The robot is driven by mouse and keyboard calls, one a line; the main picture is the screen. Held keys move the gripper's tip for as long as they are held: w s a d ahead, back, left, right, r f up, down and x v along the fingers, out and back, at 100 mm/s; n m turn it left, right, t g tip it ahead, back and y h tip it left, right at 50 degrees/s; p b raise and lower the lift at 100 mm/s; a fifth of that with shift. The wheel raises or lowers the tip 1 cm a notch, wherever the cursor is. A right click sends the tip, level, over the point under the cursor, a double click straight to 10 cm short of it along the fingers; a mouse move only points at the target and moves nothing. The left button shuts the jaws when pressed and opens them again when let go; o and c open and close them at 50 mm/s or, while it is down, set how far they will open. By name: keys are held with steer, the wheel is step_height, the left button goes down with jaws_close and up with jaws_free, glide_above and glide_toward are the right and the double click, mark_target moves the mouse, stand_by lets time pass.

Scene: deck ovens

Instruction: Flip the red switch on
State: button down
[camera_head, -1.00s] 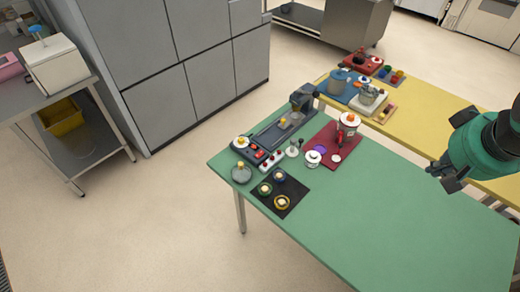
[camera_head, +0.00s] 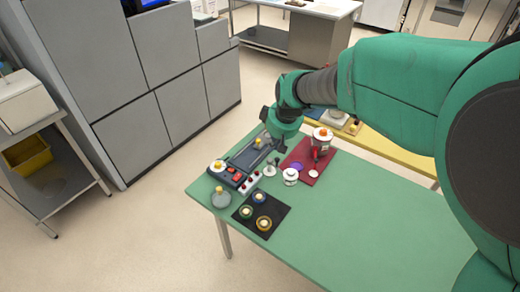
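A dark panel (camera_head: 216,176) with red and yellow parts lies at the left corner of the green table. A red switch-like part (camera_head: 236,178) shows on its front; its position is too small to read. My gripper (camera_head: 268,130) is above the far end of the dark tray beside the panel, apart from the red parts. It is seen small and partly behind its own wrist, and I cannot tell how far its fingers are spread. Nothing shows held in it.
The green table (camera_head: 340,225) is clear in front and at right. My arm hides much of the yellow table (camera_head: 390,150).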

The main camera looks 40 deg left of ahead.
steer(key=s+a+f+n, duration=0.1)
steer(key=s+a+f, duration=0.1)
steer(key=a+f, duration=0.3)
steer(key=s+a+f+n, duration=0.1)
steer(key=s+a+f, duration=0.2)
steer(key=a+f, duration=0.2)
steer(key=a, duration=0.3)
steer(key=shift+s+n+g, duration=0.35)
steer(key=shift+n+g, duration=0.05)
steer(key=shift+a, duration=0.15)
steer(key=b, duration=0.2)
glide_toward(237, 175)
steer(key=x, duration=0.5)
steer(key=shift+s+a, duration=0.2)
steer(key=shift+s, duration=0.05)
steer(key=shift+w+f, duration=0.2)
steer(key=shift+f, duration=0.4)
steer(key=shift+w+f, duration=0.1)
